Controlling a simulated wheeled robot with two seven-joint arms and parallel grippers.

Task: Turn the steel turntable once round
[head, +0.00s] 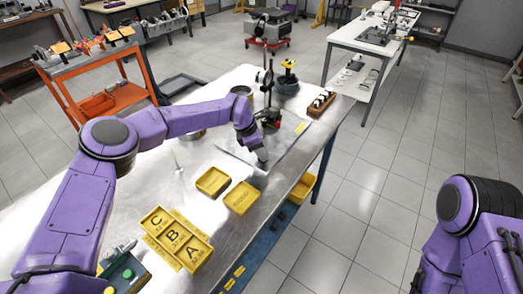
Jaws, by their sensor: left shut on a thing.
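My left gripper (262,160) is at the end of the purple arm reaching across the steel bench (222,128). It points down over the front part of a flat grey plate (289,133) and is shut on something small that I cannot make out. I cannot clearly pick out the steel turntable; it may be hidden by my gripper and forearm. A black upright stand with a red part (270,117) is just behind the gripper. My right arm shows at the lower right, but its gripper is out of view.
Two yellow trays (213,181) (241,198) and a yellow lettered bin set (173,236) lie nearer on the bench. A wooden block with several parts (321,103) and a dark round pot (287,85) stand at the back. Open floor lies right of the bench.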

